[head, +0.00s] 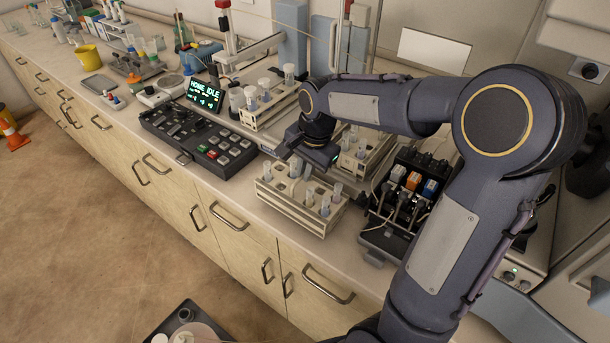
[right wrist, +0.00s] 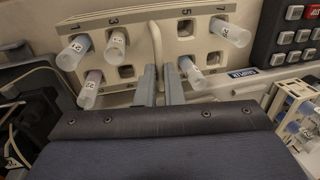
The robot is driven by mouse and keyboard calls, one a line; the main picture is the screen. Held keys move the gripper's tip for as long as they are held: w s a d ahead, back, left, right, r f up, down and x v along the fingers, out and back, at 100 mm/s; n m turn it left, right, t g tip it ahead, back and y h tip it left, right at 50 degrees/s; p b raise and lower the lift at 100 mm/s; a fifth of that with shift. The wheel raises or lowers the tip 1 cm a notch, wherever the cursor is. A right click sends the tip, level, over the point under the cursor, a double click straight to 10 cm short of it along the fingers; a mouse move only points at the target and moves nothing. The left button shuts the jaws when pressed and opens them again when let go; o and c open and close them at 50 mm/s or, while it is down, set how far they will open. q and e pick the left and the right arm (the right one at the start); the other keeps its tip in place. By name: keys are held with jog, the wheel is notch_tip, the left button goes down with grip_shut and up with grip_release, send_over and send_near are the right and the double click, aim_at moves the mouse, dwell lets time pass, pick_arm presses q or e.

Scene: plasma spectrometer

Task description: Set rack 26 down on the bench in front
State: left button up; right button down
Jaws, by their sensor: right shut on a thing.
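A cream rack (head: 300,207) with several capped-looking clear tubes is at the bench's front edge in the head view. My right gripper (head: 308,170) is above it. In the right wrist view, the two grey fingers (right wrist: 160,85) are closed on the middle of the same rack (right wrist: 138,40), between its two rows of holes, marked 1, 3, 5 and 7. Several tubes stand in it and some holes are empty. I cannot read a rack number or tell whether its base touches the bench (head: 230,187). My left gripper is not in view.
A second tube rack (head: 262,108) stands behind on the spectrometer's deck, and another (head: 362,155) is partly hidden by my arm. A black keypad console (head: 195,138) lies to the left. A pump unit with coloured blocks (head: 405,190) stands close on the right.

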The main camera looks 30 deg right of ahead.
notch_tip(320, 180, down, 2)
jog(key=shift+f, duration=0.1)
jog(key=c, duration=1.6)
grip_release()
jog(key=shift+o, duration=0.2)
notch_tip(320, 180, up, 11)
jog(key=s, duration=0.2)
jog(key=s+a+f+n+t+y, duration=0.1)
jog(key=s+a+f+n, duration=0.2)
jog(key=s+n, duration=0.3)
jog(key=s+a+f+n+t+y, duration=0.2)
jog(key=s+a+n, duration=0.3)
jog(key=s, duration=0.8)
jog(key=shift+f+n+t, duration=0.3)
jog(key=shift+f+n, duration=0.2)
jog(key=shift+f, duration=0.25)
